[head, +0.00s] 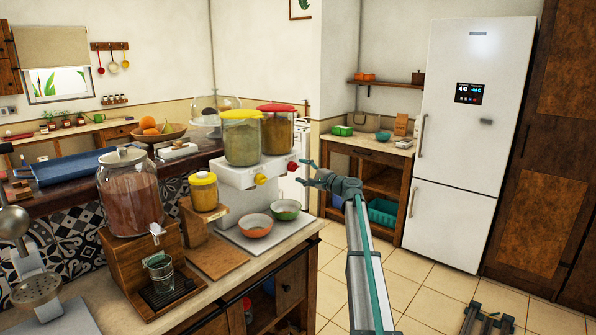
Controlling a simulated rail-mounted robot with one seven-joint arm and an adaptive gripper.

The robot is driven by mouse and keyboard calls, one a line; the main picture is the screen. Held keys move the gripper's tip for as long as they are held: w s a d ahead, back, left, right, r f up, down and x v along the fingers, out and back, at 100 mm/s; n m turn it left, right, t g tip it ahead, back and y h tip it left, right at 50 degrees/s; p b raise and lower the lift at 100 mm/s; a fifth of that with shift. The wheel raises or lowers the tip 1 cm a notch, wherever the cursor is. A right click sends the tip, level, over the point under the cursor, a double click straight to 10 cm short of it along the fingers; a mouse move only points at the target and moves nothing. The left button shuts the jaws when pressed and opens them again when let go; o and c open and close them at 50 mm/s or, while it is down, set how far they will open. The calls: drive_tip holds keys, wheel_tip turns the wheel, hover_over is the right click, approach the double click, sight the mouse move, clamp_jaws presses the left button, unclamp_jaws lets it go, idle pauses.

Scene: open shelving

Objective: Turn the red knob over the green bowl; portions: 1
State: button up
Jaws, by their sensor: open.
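The red knob (292,167) is on the front of a white double dispenser (233,178), below the red-lidded container (278,133). The green bowl (285,209) stands on a pale tray below the red knob. My gripper (303,172) is open, its fingers pointing left toward the red knob and close to it. I cannot tell whether a finger touches the knob. The yellow knob (261,179) sits to the left, with an orange bowl (255,225) below it.
A glass drink jar (130,190) on a wooden stand and a small yellow-lidded jar (203,190) stand left of the dispenser. The counter edge runs just right of the bowls. Open tiled floor (420,300) lies to the right, before the fridge (470,140).

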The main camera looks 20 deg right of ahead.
drive_tip(key=v, duration=0.9)
drive_tip(key=shift+f, duration=0.1)
idle(0.5)
